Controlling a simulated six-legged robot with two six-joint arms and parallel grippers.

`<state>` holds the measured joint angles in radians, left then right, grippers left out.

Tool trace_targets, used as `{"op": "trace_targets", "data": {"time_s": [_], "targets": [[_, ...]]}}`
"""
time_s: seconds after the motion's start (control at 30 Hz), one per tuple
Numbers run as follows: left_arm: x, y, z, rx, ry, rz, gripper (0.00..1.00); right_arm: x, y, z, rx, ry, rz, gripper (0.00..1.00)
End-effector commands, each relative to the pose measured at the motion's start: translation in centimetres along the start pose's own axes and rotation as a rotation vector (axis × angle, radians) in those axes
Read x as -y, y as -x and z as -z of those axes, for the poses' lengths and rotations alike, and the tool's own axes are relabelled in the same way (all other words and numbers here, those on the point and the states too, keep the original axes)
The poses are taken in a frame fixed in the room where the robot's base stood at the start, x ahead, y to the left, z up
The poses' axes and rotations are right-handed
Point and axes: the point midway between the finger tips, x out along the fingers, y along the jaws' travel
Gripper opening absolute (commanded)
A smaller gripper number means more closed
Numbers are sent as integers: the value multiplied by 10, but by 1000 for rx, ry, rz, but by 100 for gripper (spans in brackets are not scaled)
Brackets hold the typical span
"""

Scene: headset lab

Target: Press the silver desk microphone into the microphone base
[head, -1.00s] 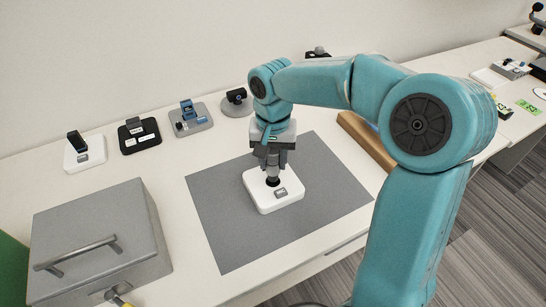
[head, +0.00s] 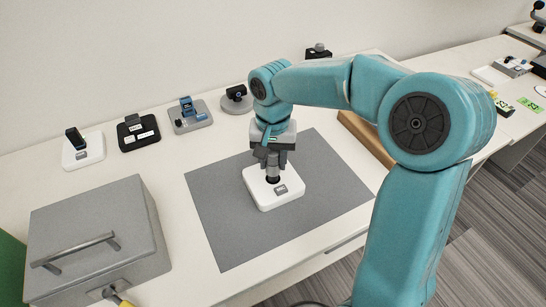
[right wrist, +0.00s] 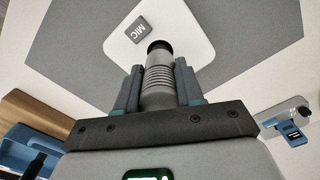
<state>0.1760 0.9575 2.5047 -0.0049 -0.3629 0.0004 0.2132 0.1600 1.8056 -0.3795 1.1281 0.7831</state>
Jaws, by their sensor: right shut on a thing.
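The white microphone base (head: 275,193) lies on the grey mat, and its MIC label shows in the right wrist view (right wrist: 139,29). My right gripper (head: 271,163) points down over the base, shut on the silver desk microphone (head: 272,172). In the right wrist view the ribbed silver body of the microphone (right wrist: 159,85) sits between the two fingers of the gripper (right wrist: 158,88). Its dark end (right wrist: 160,46) reaches the base, at the socket. Whether it is fully seated I cannot tell. My left gripper is not in view.
The grey mat (head: 225,225) is otherwise clear. A grey box with a handle (head: 95,240) stands at the front left. Several small devices on stands, such as a black one (head: 138,135), line the back. A wooden block (head: 365,135) lies behind my right arm.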

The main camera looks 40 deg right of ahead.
Motion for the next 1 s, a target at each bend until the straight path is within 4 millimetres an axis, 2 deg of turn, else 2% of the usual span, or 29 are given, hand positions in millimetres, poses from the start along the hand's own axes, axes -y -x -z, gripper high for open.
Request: {"op": "trace_targets", "data": {"time_s": [0.87,0.9,0.97,1.0], "targets": [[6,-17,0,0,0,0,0,0,-23,0,0,0,-1,0],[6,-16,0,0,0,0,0,0,-22,0,0,0,0,43],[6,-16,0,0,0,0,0,0,-22,0,0,0,0,63],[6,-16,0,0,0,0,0,0,-22,0,0,0,0,67]]}}
